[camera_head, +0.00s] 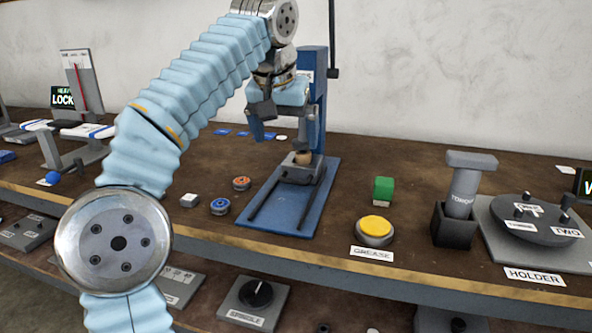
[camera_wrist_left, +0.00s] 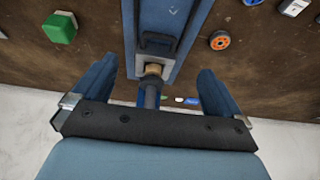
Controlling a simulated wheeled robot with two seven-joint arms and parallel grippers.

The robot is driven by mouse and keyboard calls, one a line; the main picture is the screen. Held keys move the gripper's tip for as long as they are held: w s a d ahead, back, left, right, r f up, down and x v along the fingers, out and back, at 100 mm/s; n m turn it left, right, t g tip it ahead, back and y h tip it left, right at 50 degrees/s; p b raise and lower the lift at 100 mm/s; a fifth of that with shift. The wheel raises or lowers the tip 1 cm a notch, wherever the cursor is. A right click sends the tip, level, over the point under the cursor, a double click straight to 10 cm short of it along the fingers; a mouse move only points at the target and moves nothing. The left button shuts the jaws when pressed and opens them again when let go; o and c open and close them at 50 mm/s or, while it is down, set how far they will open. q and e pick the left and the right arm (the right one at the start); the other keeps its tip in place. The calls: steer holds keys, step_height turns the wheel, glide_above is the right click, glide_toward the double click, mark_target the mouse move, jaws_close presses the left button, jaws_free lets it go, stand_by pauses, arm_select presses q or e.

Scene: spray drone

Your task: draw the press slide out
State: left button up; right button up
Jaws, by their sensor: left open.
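The blue press (camera_head: 318,85) stands at the back of the bench, with a blue base (camera_head: 325,190) running toward me and two dark rails on it. The grey press slide (camera_head: 300,174) sits at the rear of the base under the ram, with a small brass-coloured round piece (camera_head: 303,157) on it. In the left wrist view the slide (camera_wrist_left: 150,58) shows a dark bar handle (camera_wrist_left: 157,41). My left gripper (camera_head: 283,128) is open above the slide, in front of the press column. In the wrist view its fingers (camera_wrist_left: 152,90) spread on both sides of the ram and touch nothing visibly. My right gripper is out of view.
A yellow GREASE button (camera_head: 374,226), a green block (camera_head: 383,190) and a dark holder (camera_head: 455,225) stand right of the base. Orange (camera_head: 241,183) and blue (camera_head: 220,206) round parts lie left of it. The bench's front edge (camera_head: 330,265) is near.

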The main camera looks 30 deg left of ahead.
arm_select(q)
steer(key=b+x, duration=0.2)
steer(key=x, duration=0.9)
steer(key=shift+w+f, duration=0.1)
steer(key=shift+f, duration=0.25)
steer(key=c, duration=1.5)
steer(key=shift+o, duration=0.2)
steer(key=shift+s+d+b, duration=0.1)
steer(key=shift+s+b, duration=0.25)
steer(key=shift+b, duration=0.05)
steer(key=s+d+b, duration=0.1)
steer(key=s, duration=0.3)
steer(key=s+d+b, duration=0.1)
steer(key=s, duration=0.3)
steer(key=s+d+b, duration=0.1)
steer(key=s, duration=0.3)
steer(key=shift+s+b, duration=0.35)
steer(key=shift+s, duration=0.05)
steer(key=shift+s+d, duration=0.25)
steer(key=shift+s, duration=0.45)
